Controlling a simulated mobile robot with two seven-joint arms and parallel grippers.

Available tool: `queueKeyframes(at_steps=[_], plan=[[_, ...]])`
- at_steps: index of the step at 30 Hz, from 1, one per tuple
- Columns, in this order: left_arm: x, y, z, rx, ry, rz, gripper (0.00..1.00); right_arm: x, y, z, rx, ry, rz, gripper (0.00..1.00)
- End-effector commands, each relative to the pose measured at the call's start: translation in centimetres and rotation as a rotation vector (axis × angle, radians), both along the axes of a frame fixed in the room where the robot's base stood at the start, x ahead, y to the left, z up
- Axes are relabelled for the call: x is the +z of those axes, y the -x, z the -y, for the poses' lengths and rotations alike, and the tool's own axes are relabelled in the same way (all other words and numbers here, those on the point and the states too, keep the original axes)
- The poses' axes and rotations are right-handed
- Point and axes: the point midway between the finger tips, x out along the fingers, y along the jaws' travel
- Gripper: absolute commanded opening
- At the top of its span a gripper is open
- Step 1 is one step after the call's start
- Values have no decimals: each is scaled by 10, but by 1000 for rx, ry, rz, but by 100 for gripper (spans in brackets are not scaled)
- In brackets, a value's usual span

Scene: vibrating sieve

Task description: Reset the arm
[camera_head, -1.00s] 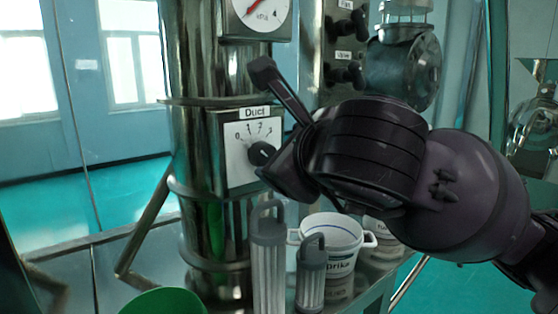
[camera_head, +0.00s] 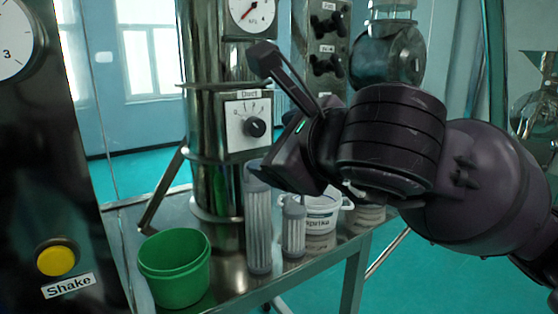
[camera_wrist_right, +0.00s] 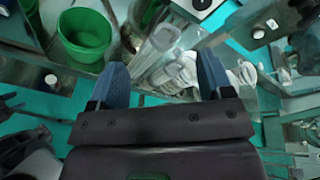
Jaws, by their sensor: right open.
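My right arm comes in from the right in the head view, in front of the steel column. Its gripper (camera_head: 277,105) is held in the air above the table, with one finger pointing up and left near the Duct dial (camera_head: 247,124). In the right wrist view the gripper (camera_wrist_right: 163,80) shows two blue-grey fingers spread apart with nothing between them. The grey filters and white tub lie beyond the fingers, apart from them. My left gripper is not in view.
A green bucket (camera_head: 176,270), two grey ribbed filters (camera_head: 258,230) and a white labelled tub (camera_head: 321,212) stand on the steel table (camera_head: 228,291). A dark panel with a yellow Shake button (camera_head: 56,258) stands at the left. Jars stand behind right.

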Motion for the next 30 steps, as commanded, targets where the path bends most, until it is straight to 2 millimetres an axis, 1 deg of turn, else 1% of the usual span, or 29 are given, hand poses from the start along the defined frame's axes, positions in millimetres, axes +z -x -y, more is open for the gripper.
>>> queueKeyframes(at_steps=[3,5,8,10,12,14,18,20,23,26,29,30], plan=[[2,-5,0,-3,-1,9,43,-6,13,-21,162,-13,-56,73],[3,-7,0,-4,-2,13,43,-6,22,-32,252,-30,-93,73],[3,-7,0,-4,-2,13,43,-3,42,-49,416,-83,-168,73],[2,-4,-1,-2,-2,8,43,2,58,-60,536,-141,-230,73],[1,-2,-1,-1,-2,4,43,7,73,-68,650,-217,-308,73],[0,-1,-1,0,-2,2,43,11,84,-72,736,-297,-383,73],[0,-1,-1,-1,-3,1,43,24,99,-72,900,-533,-572,73],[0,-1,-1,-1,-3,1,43,31,100,-68,951,-653,-655,73],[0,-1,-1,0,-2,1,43,41,94,-58,1008,-878,-794,73],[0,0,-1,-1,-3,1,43,47,75,-41,1024,-1132,-930,73],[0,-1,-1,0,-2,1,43,44,46,-18,994,-1411,-1059,73],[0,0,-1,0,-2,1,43,39,32,-7,968,-1528,-1107,73]])
